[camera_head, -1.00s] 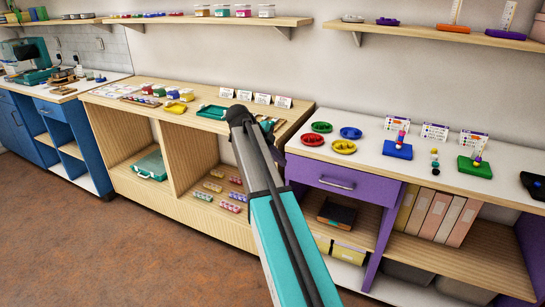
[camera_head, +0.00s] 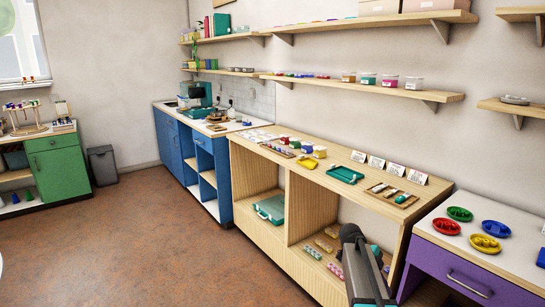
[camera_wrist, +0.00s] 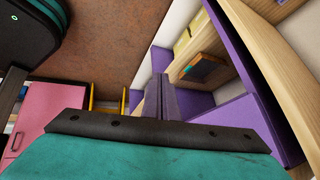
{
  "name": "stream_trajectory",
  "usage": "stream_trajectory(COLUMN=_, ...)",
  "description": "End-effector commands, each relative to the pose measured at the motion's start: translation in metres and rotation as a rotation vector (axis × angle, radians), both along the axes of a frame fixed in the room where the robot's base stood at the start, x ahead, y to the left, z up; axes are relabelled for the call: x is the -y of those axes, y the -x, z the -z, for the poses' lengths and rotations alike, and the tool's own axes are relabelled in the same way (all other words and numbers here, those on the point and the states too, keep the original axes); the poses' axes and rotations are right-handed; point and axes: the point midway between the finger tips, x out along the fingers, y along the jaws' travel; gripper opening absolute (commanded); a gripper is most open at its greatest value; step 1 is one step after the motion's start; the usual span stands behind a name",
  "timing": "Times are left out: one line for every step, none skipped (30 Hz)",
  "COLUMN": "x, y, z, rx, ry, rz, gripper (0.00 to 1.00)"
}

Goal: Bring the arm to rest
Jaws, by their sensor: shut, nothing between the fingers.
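In the wrist view my gripper (camera_wrist: 161,97) shows beyond its dark bracket. Its two fingers are together with nothing between them, and it points toward the purple and wood cabinet. In the head view my grey and teal arm comes up from the bottom edge, right of the middle, in front of the open wooden cabinet (camera_head: 290,205). The fingers themselves are hard to make out there. I see nothing held.
The wooden counter bears a teal tray (camera_head: 344,174) and a wooden tray (camera_head: 391,194). The purple cabinet (camera_head: 462,272) with coloured dishes stands at right. Brown floor (camera_head: 150,240) is clear at left. A green cabinet (camera_head: 58,174) and a bin (camera_head: 103,165) stand far left.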

Motion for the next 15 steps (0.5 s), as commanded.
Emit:
stream_trajectory(x=-0.005, y=0.01, z=0.014, rx=-0.022, ry=-0.009, rz=-0.007, gripper=0.0)
stream_trajectory(x=-0.008, y=0.015, z=0.022, rx=-0.035, ry=-0.016, rz=-0.011, gripper=0.0)
stream_trajectory(x=-0.012, y=0.021, z=0.033, rx=-0.051, ry=-0.026, rz=-0.019, gripper=0.0)
stream_trajectory(x=-0.016, y=0.026, z=0.041, rx=-0.064, ry=-0.033, rz=-0.025, gripper=0.0)
stream_trajectory(x=-0.019, y=0.031, z=0.049, rx=-0.076, ry=-0.041, rz=-0.032, gripper=0.0)
stream_trajectory(x=-0.023, y=0.038, z=0.06, rx=-0.096, ry=-0.052, rz=-0.044, gripper=0.0)
stream_trajectory(x=-0.026, y=0.043, z=0.068, rx=-0.109, ry=-0.06, rz=-0.053, gripper=0.0)
stream_trajectory(x=-0.029, y=0.048, z=0.076, rx=-0.124, ry=-0.069, rz=-0.063, gripper=0.0)
stream_trajectory(x=-0.034, y=0.055, z=0.086, rx=-0.143, ry=-0.082, rz=-0.078, gripper=0.0)
stream_trajectory(x=-0.037, y=0.061, z=0.094, rx=-0.158, ry=-0.091, rz=-0.089, gripper=0.0)
stream_trajectory(x=-0.041, y=0.067, z=0.101, rx=-0.173, ry=-0.101, rz=-0.101, gripper=0.0)
stream_trajectory(x=-0.045, y=0.075, z=0.111, rx=-0.193, ry=-0.115, rz=-0.118, gripper=0.0)
stream_trajectory(x=-0.048, y=0.081, z=0.118, rx=-0.209, ry=-0.126, rz=-0.131, gripper=0.0)
stream_trajectory(x=-0.051, y=0.088, z=0.125, rx=-0.225, ry=-0.138, rz=-0.144, gripper=0.0)
stream_trajectory(x=-0.056, y=0.096, z=0.135, rx=-0.246, ry=-0.154, rz=-0.163, gripper=0.0)
